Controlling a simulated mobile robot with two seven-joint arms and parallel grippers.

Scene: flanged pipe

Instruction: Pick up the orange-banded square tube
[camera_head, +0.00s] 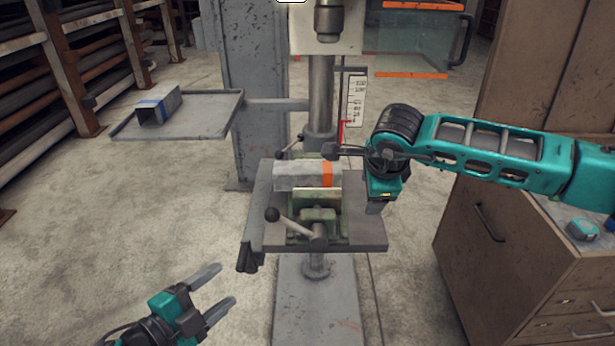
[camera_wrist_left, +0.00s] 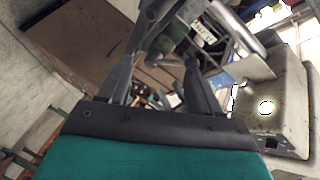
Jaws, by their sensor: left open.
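The orange-banded square tube (camera_head: 296,176) is grey and lies sideways on the drill press table, at the green vise (camera_head: 318,215). Its orange band is near its right end. Whether the vise jaws clamp it is unclear. My left gripper (camera_head: 228,286) is at the lower left, open and empty, well apart from the tube. Its two spread fingers also show in the left wrist view (camera_wrist_left: 158,78). My right gripper (camera_head: 377,208) points down just right of the tube, over the table's right side. Its fingertips overlap from this angle, so its opening is hidden.
A blue-banded square tube (camera_head: 158,105) sits on a side tray (camera_head: 205,122) at the left. The drill column (camera_head: 321,90) rises behind the vise. A cabinet (camera_head: 500,235) stands at the right. Floor at the left is clear.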

